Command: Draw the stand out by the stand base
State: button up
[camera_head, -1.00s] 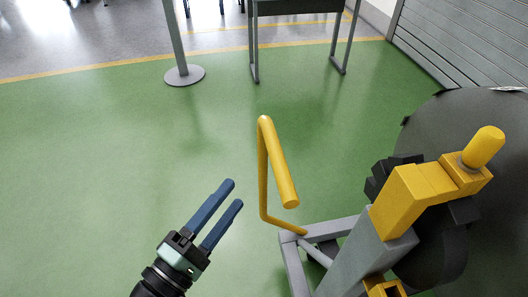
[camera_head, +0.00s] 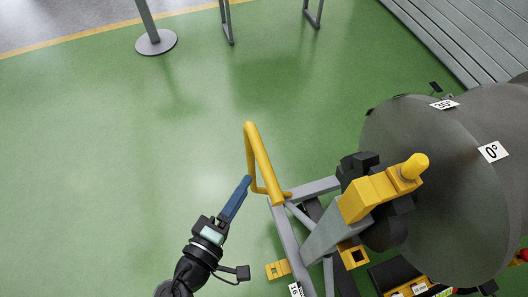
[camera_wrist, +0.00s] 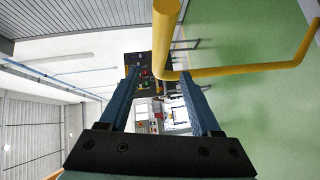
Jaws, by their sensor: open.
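The stand is a grey frame (camera_head: 285,235) with an upright post and a yellow block on top (camera_head: 375,195), at the lower right of the head view. In the wrist view my gripper (camera_wrist: 161,76) is open, and the yellow handle (camera_wrist: 166,35) shows between and beyond the fingertips. I cannot tell whether it touches them. The lower stand base is partly hidden by the post.
A large grey rounded engine body (camera_head: 440,170) with angle labels fills the right, close behind the stand. A post on a round foot (camera_head: 155,42) and table legs stand at the back. The green floor (camera_head: 80,170) on the left is clear.

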aim_at(262, 160)
jog(key=p+x, duration=0.1)
jog(key=x, duration=0.9)
jog(key=shift+w+p, duration=0.1)
jog(key=shift+p, duration=0.3)
grip_shut()
dwell(0.8)
